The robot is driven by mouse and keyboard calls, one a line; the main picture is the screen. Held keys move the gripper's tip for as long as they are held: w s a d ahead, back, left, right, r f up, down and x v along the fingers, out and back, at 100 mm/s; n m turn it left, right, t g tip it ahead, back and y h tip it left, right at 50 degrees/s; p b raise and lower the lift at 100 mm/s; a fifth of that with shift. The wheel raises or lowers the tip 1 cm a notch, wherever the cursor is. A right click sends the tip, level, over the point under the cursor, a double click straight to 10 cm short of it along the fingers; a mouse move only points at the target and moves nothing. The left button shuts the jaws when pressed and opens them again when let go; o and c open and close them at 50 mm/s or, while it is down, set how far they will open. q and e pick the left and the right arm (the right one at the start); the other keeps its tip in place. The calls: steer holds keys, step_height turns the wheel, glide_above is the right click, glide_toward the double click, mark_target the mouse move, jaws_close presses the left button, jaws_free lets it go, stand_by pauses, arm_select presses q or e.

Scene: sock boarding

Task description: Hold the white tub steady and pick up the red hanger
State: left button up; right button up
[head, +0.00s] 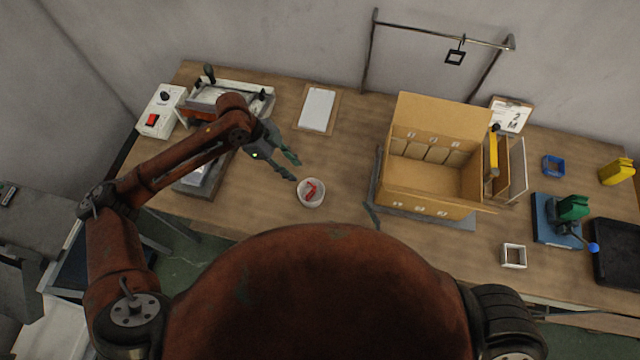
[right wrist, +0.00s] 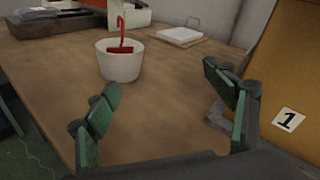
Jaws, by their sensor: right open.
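The white tub (head: 311,196) stands on the table near its front edge, left of the cardboard box. The red hanger (head: 312,188) is in the tub; in the right wrist view its hook (right wrist: 121,28) rises above the rim of the tub (right wrist: 120,67). My left gripper (head: 294,170) is open and empty, just up and left of the tub in the head view and apart from it. My right gripper (right wrist: 162,82) is open and empty in the right wrist view, with the tub beyond its left finger.
The open cardboard box (head: 430,205) stands right of the tub and close to my right gripper's right finger. A white pad on a board (head: 317,110) lies behind the tub. A machine with a red switch (head: 158,112) stands at the left. The wood around the tub is clear.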

steer(key=w+a+r+m+y, duration=0.3)
steer(key=w+a+r, duration=0.3)
steer(key=w+a, duration=0.4)
glide_toward(306, 181)
steer(key=x, duration=0.4)
steer(key=shift+a+f, duration=0.1)
steer(key=shift+a, duration=0.05)
steer(key=x, duration=0.7)
steer(key=shift+w+f, duration=0.1)
steer(key=shift+w, duration=0.15)
steer(key=shift+c, duration=0.6)
steer(key=c, duration=1.2)
steer(key=shift+c, duration=0.5)
